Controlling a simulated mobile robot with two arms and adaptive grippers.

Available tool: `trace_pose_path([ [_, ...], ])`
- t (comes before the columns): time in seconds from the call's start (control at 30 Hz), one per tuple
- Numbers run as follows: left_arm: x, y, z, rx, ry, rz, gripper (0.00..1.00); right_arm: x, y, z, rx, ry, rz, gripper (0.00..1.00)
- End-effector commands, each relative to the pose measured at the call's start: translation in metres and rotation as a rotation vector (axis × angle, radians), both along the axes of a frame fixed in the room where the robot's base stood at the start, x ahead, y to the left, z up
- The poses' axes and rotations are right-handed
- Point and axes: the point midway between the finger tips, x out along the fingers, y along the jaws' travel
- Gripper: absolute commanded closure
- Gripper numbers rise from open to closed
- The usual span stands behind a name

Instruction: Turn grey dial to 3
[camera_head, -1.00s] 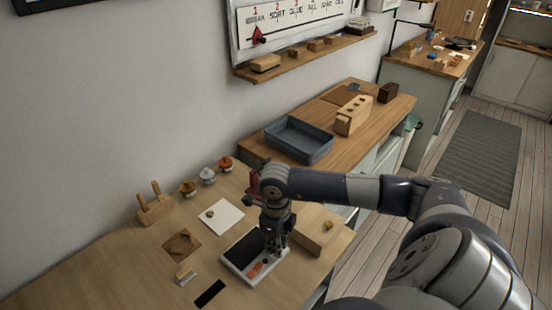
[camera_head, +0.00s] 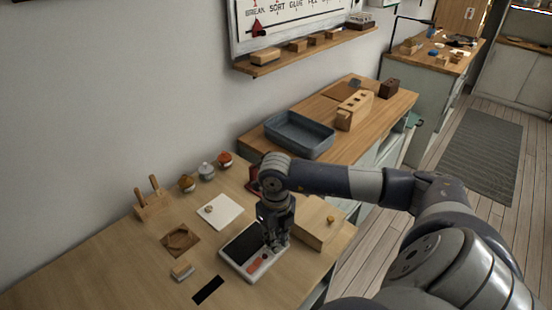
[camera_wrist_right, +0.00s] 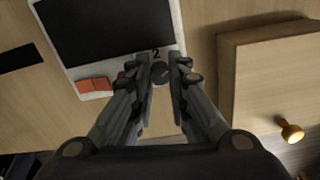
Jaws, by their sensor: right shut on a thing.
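A white device (camera_head: 229,263) with a dark screen lies on the wooden table, and it also shows in the wrist view (camera_wrist_right: 175,22). Red-orange buttons (camera_wrist_right: 94,86) sit below its screen. The grey dial (camera_wrist_right: 161,73) is on the device, between the fingertips of my right gripper (camera_wrist_right: 160,78), which is shut on it from above. A "2" is printed just above the dial. The fingers hide the dial's sides and any other numbers around it. In the head view my right gripper (camera_head: 275,240) stands over the device's right part. My left gripper is not in view.
A wooden box (camera_head: 314,224) with a small knob stands close right of the device. A white sheet (camera_head: 222,212), small knobbed jars (camera_head: 206,171), a brown square (camera_head: 180,240) and a black strip (camera_head: 208,290) lie around. A blue tray (camera_head: 300,135) is farther back.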

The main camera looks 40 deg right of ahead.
Motion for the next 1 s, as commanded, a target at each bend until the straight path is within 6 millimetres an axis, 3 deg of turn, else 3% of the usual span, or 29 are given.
trace_pose_path([
  [0.23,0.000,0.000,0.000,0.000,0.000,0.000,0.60,0.001,-0.001,0.001,-0.001,-0.005,-0.003,1.00],
  [0.27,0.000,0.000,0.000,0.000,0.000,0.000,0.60,0.002,-0.001,0.001,-0.001,-0.005,-0.002,0.82],
  [0.33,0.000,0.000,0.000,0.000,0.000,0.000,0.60,0.001,-0.001,0.001,0.000,-0.005,-0.002,0.66],
  [0.37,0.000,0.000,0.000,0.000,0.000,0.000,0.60,0.001,-0.001,0.001,0.000,-0.004,-0.002,0.63],
  [0.77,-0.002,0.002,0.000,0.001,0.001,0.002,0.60,0.001,-0.001,0.006,-0.001,-0.003,0.000,0.63],
  [1.0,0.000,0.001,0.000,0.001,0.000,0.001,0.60,0.002,-0.001,0.048,-0.001,-0.008,0.000,0.63],
])
